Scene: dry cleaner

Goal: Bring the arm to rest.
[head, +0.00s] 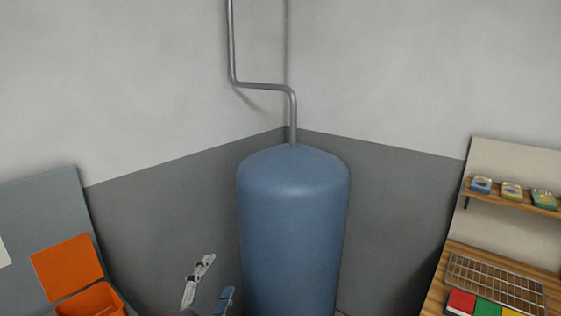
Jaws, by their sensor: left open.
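My left gripper (212,284) shows at the bottom of the head view, left of centre. Its two fingers stand apart, one pale and raised, the other bluish and lower. It is open, with nothing seen between the fingers. It appears in front of the lower left side of a blue tank. The rest of my left arm is below the picture's edge. My right gripper is not in view.
The tall blue tank (293,225) stands in the corner, with a grey pipe (265,86) rising from it. An orange box (90,299) with a raised lid is at lower left. At right are a shelf with small boxes (512,192) and a wire rack (495,283).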

